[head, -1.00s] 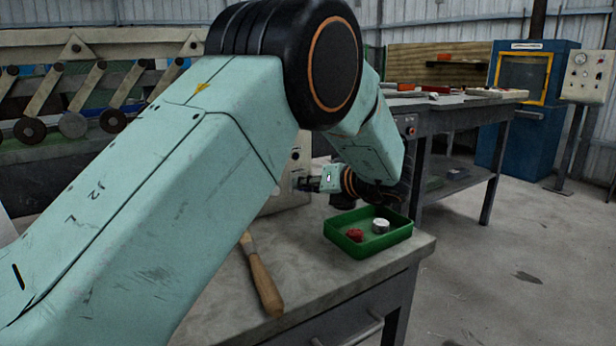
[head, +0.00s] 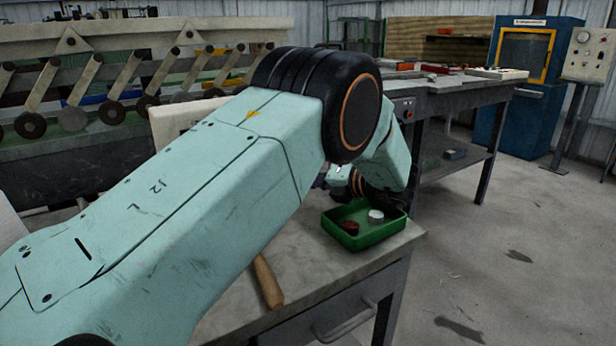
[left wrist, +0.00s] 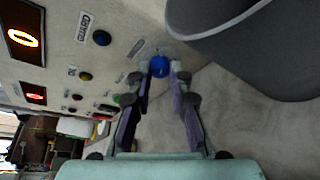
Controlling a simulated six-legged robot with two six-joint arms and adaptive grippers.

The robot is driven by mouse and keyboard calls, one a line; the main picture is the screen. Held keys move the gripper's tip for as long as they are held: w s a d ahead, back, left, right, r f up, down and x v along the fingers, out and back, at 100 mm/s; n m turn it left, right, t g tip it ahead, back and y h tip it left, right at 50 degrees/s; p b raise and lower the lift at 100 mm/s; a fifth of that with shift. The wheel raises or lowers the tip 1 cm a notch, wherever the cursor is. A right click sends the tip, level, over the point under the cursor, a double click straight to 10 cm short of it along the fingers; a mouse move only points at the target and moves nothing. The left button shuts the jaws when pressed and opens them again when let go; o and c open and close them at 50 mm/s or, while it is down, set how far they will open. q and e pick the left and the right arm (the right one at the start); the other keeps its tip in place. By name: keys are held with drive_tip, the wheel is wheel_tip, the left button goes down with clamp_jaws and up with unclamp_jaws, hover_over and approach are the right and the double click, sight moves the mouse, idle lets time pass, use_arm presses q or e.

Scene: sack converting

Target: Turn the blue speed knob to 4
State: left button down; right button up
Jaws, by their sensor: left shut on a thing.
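The blue knob (left wrist: 159,66) sits on the face of a pale control panel (left wrist: 60,60) in the left wrist view. My left gripper (left wrist: 160,75) has its two fingers on either side of the knob and is shut on it. The knob's pointer and scale are too small to read. In the head view, the pale panel box (head: 182,115) shows partly behind my left arm, and the arm hides the knob and fingertips. My right gripper is in neither view.
The panel also carries a black knob (left wrist: 101,38), a dark knob (left wrist: 85,76), a green button (left wrist: 126,99) and lit displays (left wrist: 24,38). A dark grey bin (left wrist: 265,45) is close to the right. A green tray (head: 372,238) and a wooden handle (head: 267,282) lie on the bench.

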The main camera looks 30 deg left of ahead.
use_arm(q)
drive_tip(key=c, duration=1.2)
unclamp_jaws()
drive_tip(key=v, duration=1.2)
